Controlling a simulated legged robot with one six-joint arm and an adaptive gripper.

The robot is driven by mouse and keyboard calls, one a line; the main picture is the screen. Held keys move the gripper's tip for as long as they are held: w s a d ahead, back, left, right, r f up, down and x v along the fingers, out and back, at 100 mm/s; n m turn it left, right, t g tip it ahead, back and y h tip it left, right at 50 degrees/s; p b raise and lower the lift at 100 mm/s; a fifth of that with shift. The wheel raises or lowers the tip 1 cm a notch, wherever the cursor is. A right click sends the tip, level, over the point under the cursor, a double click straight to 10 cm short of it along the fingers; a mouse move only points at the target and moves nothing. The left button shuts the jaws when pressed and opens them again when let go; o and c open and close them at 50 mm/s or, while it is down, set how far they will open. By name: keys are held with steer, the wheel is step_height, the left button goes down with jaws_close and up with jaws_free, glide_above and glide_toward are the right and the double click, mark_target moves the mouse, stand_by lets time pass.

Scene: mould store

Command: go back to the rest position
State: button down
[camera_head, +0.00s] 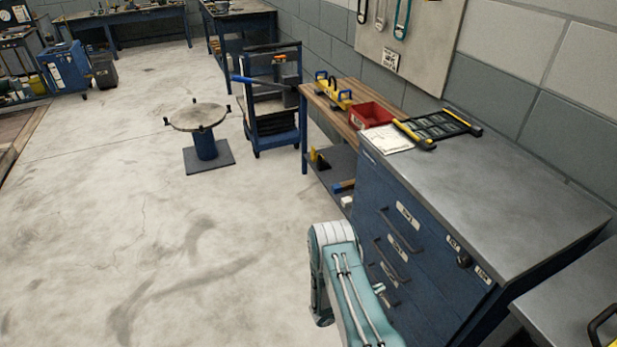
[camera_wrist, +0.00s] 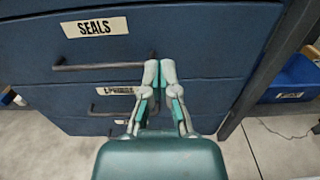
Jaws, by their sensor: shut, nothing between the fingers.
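My gripper (camera_wrist: 158,72) shows in the wrist view with its grey and teal fingers together and nothing between them. Behind the fingertips is the front of a blue drawer cabinet (camera_wrist: 200,40). A drawer labelled SEALS (camera_wrist: 95,27) is at the upper left, with a dark bar handle (camera_wrist: 105,64) beside the fingers. I cannot tell whether the fingertips touch the cabinet. In the head view my teal arm reaches down in front of the cabinet (camera_head: 395,225), and the gripper itself is hidden there. The drawers in view look closed.
A grey top (camera_head: 500,180) covers the cabinet, with a black and yellow organiser (camera_head: 437,128) on it. A wooden bench (camera_head: 318,96) holding a red bin (camera_head: 366,115) adjoins it. A blue cart (camera_head: 272,100) and round pedestal table (camera_head: 197,116) stand beyond. Open floor (camera_head: 130,230) lies left.

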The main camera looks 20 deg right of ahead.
steer(key=a+r+m+g+y, duration=0.2)
steer(key=r+m, duration=0.2)
steer(key=r, duration=0.6)
steer(key=s+a+r+m+g+y, duration=0.15)
steer(key=r+m, duration=0.25)
steer(key=r, duration=0.5)
steer(key=a+r+m+g+y, duration=0.2)
steer(key=r+m+y, duration=0.15)
steer(key=r, duration=0.65)
steer(key=s+a+r+m+t+y, duration=0.7)
steer(key=s+a+r+t+y, duration=0.3)
steer(key=s+a+r, duration=0.6)
step_height(320, 180, up, 3)
steer(key=a+y, duration=0.1)
steer(key=a, duration=0.1)
steer(key=shift+s+a+m, duration=0.15)
steer(key=shift+a+m, duration=0.2)
